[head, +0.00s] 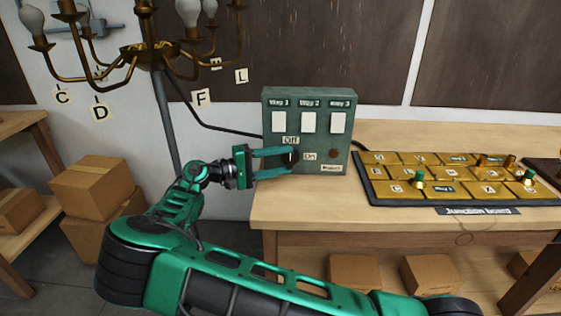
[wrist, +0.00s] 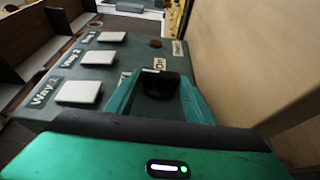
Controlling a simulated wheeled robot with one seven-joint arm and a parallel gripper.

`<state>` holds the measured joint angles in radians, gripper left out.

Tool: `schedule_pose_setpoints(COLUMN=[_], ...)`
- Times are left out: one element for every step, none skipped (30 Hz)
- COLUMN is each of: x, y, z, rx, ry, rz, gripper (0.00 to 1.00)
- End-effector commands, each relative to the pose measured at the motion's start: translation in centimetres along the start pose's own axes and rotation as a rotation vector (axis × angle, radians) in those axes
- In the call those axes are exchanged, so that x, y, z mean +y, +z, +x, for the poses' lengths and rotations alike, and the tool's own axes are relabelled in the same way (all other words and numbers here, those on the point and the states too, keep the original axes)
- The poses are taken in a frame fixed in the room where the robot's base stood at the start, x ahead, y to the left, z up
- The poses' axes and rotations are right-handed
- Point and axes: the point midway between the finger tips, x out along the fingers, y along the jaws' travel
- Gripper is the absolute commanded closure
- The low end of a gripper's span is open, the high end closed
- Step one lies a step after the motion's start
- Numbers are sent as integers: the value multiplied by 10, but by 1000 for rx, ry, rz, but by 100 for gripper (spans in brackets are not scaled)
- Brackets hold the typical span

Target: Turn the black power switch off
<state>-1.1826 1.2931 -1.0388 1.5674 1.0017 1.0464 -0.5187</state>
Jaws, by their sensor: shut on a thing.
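The green switch box (head: 319,116) stands upright on the wooden bench. It has three white plates marked Way 1, Way 2 and Way 3, and Off and On labels below them. The black power switch (wrist: 160,84) shows between my fingers in the wrist view; in the head view the fingers mostly hide it. My gripper (head: 291,156) reaches the box front from the left and is shut on the switch. Its teal fingers (wrist: 152,97) lie on either side of the switch in the wrist view. The exact angle of the switch is hard to tell.
A junction board (head: 447,178) with brass tiles and several pegs lies on the bench (head: 320,208), right of the box. A brass chandelier (head: 148,56) hangs at upper left, with lettered tags. Cardboard boxes (head: 92,185) stand at left.

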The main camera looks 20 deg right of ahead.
Motion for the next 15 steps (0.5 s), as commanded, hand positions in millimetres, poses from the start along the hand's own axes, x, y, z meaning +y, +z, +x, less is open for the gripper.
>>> schedule_pose_setpoints(x=[-4, -4, -5, -5, -5, -5, -5, -5, -5, -5, -5, -5, -5, -5, -6], y=[-1, -1, -1, -1, -1, -1, -1, -1, -1, 0, 0, 0, 0, 0, 0], z=[-4, -4, -4, -4, -4, -4, -4, -4, -4, -4, -4, -4, -4, -4, -4], rx=[6, 6, 6, 6, 6, 6, 6, 6, 6, 6, 6, 6, 6, 6, 6], ry=[7, 12, 18, 21, 25, 28, 29, 31, 31, 32, 32, 32, 32, 32, 32], rz=[-10, -12, -15, -17, -18, -20, -21, -21, -22, -22, -23, -23, -23, -23, -23], gripper=[74, 74, 74, 74, 74, 74, 74, 74, 74, 74, 74, 74, 74, 74, 74])
